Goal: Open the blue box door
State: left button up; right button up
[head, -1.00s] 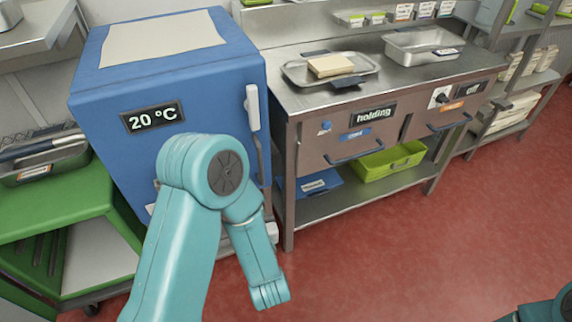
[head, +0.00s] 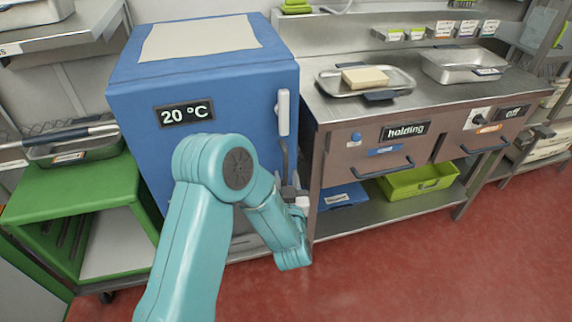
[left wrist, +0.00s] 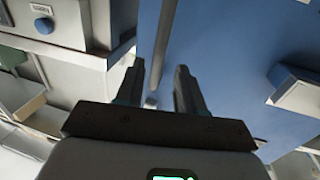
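The blue box (head: 235,90) stands against the wall with a "20 °C" label (head: 186,113) on its front. Its door looks shut. A white handle (head: 284,110) sits at the door's right edge, with a thin grey bar running down below it. My left gripper (head: 292,188) is low in front of the door's right edge, partly hidden by my arm. In the left wrist view its two dark fingers (left wrist: 157,88) are spread apart against the blue door (left wrist: 235,60). The grey bar (left wrist: 162,45) shows beyond and between the fingertips; contact cannot be told. My right gripper is out of view.
A steel counter (head: 330,105) with drawers and a tray stands right of the box. A green bin (head: 425,180) is on its lower shelf. A green cart (head: 70,190) stands at the left. Red floor (head: 400,270) in front is clear.

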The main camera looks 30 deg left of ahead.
aim_at(286, 168)
pick_arm(q)
jog(key=x, duration=0.5)
jog(key=shift+w, duration=0.1)
jog(key=shift+c, duration=0.3)
grip_shut()
jog(key=shift+f, duration=0.1)
